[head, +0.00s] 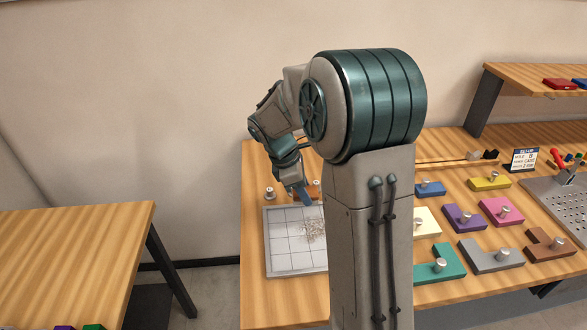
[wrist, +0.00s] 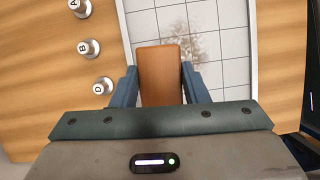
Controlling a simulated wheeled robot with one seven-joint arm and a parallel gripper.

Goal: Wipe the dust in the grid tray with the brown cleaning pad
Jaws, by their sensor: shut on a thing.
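The brown cleaning pad (wrist: 160,72) is held between the two blue fingers of my gripper (wrist: 160,85) in the wrist view. My gripper (head: 305,192) is shut on it, over the far edge of the grid tray in the head view. The grid tray (head: 282,262) is white with dark grid lines and a grey rim, and it also shows in the wrist view (wrist: 225,14). A patch of brown dust (head: 311,231) lies on the tray's grid. In the wrist view the dust (wrist: 186,46) is just beyond the pad's end. My arm hides the tray's right side in the head view.
Metal knobs marked A (wrist: 80,7), B (wrist: 89,47) and D (wrist: 103,85) stand beside the tray. Several coloured blocks with knobs, such as a purple one (head: 462,218), lie right of my arm. A set-up card (head: 524,160) stands behind. A separate wooden table (head: 75,255) is at left.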

